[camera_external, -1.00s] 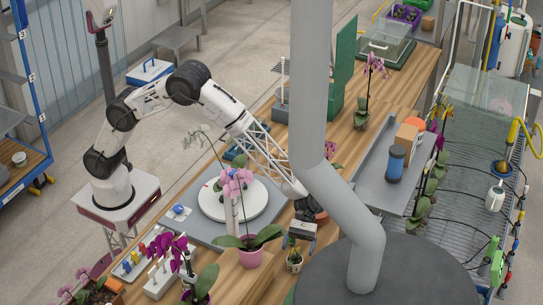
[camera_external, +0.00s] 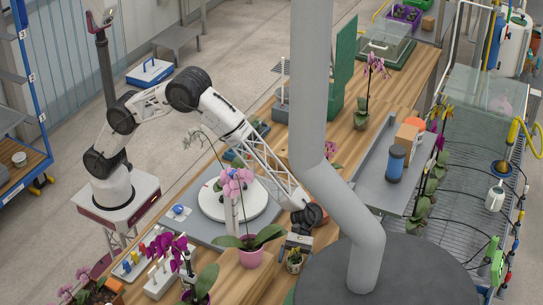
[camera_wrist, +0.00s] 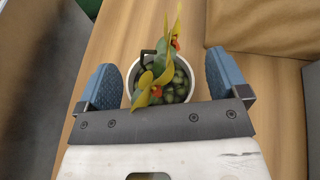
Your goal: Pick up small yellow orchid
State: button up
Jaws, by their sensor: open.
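The small yellow orchid (camera_wrist: 166,68) stands in a small white pot (camera_wrist: 191,96) on the wooden bench. In the wrist view its yellow petals with orange-red centres rise between the two blue fingers of my gripper (camera_wrist: 162,88). The fingers are spread, one on each side of the pot, with a visible gap to it. The lower part of the pot is hidden behind the gripper's grey plate. In the external view the pot (camera_external: 294,267) shows just below my gripper (camera_external: 296,249), near the bench's front right edge. The flowers are mostly covered there.
A thick grey pipe (camera_external: 345,215) and a dark round top (camera_external: 400,278) are on the right. A brown block (camera_wrist: 265,25) lies beside the small pot in the wrist view.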

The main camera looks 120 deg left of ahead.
aim_at(295, 256)
jog(key=c, duration=1.1)
jog(key=shift+r, duration=0.2)
jog(key=shift+r, duration=1.45)
jog(key=shift+s+r, duration=0.2)
jog(key=shift+s, duration=0.1)
jog(key=s, duration=0.5)
jog(key=s+a+r, duration=0.1)
jog(key=s, duration=0.9)
jog(key=shift+s+a+r, duration=0.15)
jog(key=shift+a, duration=0.1)
